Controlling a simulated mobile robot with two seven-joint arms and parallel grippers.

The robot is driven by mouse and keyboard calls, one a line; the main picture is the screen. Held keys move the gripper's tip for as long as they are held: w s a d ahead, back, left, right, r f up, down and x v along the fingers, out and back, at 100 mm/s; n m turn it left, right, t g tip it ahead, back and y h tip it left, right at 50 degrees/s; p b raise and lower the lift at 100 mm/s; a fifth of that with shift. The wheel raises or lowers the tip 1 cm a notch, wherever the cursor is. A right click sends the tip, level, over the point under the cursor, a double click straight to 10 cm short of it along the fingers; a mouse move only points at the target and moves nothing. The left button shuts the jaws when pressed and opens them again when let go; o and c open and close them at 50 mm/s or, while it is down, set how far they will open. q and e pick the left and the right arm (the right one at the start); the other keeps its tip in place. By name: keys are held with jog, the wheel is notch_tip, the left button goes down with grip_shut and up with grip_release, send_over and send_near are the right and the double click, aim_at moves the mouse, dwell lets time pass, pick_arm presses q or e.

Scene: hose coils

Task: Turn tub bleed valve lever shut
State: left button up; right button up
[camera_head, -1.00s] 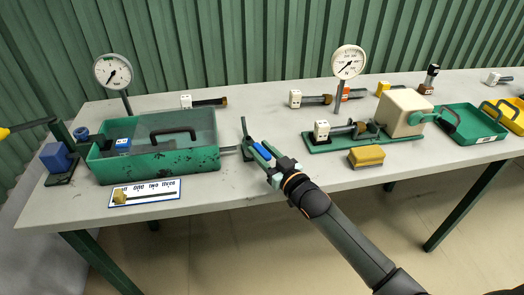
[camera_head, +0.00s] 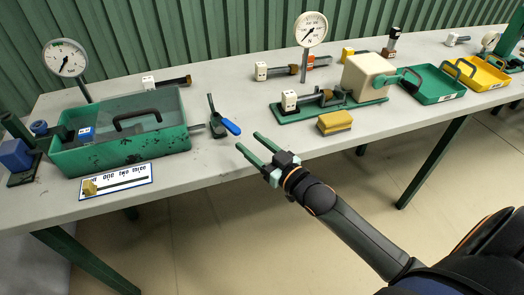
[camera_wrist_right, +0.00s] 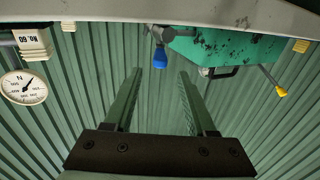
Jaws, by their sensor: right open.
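The green tub (camera_head: 120,145) stands on the left of the table, with a clear top and dark handle. At its right end a pipe leads toward a small dark valve (camera_head: 217,124) with a blue lever (camera_head: 230,127). The lever points to the right and toward the front edge, angled away from the pipe's line. My right gripper (camera_head: 249,141) is open and empty, just in front of the lever and apart from it. In the right wrist view the blue lever (camera_wrist_right: 160,58) appears beyond the fingertips, between them. My left gripper is not in view.
A gauge (camera_head: 65,60) stands behind the tub and another gauge (camera_head: 311,31) farther right. A yellow block (camera_head: 334,123) and a green base (camera_head: 292,111) with fittings lie right of the lever. A scale card (camera_head: 117,181) lies in front of the tub.

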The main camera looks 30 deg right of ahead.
jog(key=shift+v, duration=1.75)
jog(key=shift+c, duration=0.3)
jog(key=shift+a+f, duration=0.1)
jog(key=shift+a, duration=0.05)
jog(key=shift+c, duration=0.8)
jog(key=a+f+n, duration=0.1)
jog(key=a+n, duration=0.1)
jog(key=a+n+h, duration=0.1)
jog(key=n, duration=0.2)
jog(key=a+f+n, duration=0.1)
jog(key=a+n, duration=0.1)
jog(key=n, duration=0.1)
jog(key=shift+s+a+f+g+h, duration=0.3)
jog(key=shift+s+a+f+g, duration=0.05)
jog(key=shift+s+g, duration=0.05)
grip_shut()
jog(key=n+t+h+p, duration=0.1)
jog(key=n+h+p, duration=0.15)
jog(key=n, duration=0.45)
send_near(226, 123)
jog(key=w+a, duration=0.5)
jog(key=shift+w+a+f, duration=0.1)
jog(key=shift+a+f, duration=0.15)
jog(key=d, duration=0.2)
jog(key=shift+w+d, duration=0.15)
jog(key=shift+d, duration=0.2)
jog(key=shift+w+d+f, duration=0.1)
jog(key=shift+w+d, duration=0.05)
jog(key=shift+d, duration=0.5)
